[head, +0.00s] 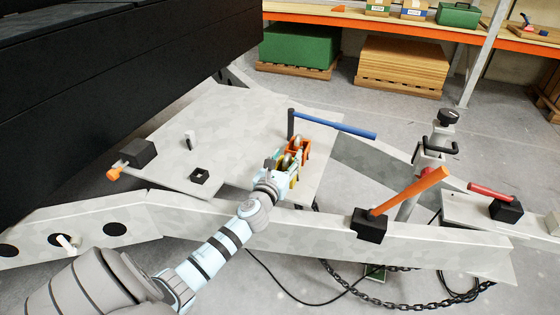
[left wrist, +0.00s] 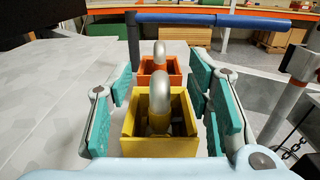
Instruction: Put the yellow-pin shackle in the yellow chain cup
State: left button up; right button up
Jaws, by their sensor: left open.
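The yellow chain cup (left wrist: 160,146) is an open square box in the left wrist view; a little yellow (head: 293,182) shows beside my gripper in the head view. A grey metal shackle (left wrist: 160,98) stands upright in it, its bow above the rim. In the head view the left gripper (head: 279,172) is over the plate's right part. My right gripper is not in view.
An orange cup (head: 305,149) with another shackle (left wrist: 160,54) stands just behind the yellow one. A blue-handled lever (head: 345,128) extends beyond it. An orange-handled lever (head: 412,190) rises at right on the beam. The light plate (head: 235,125) is mostly clear to the left.

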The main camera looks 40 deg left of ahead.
pick_arm(q)
jog(key=v, duration=1.1)
jog(key=shift+p, duration=0.4)
jog(key=shift+s, duration=0.2)
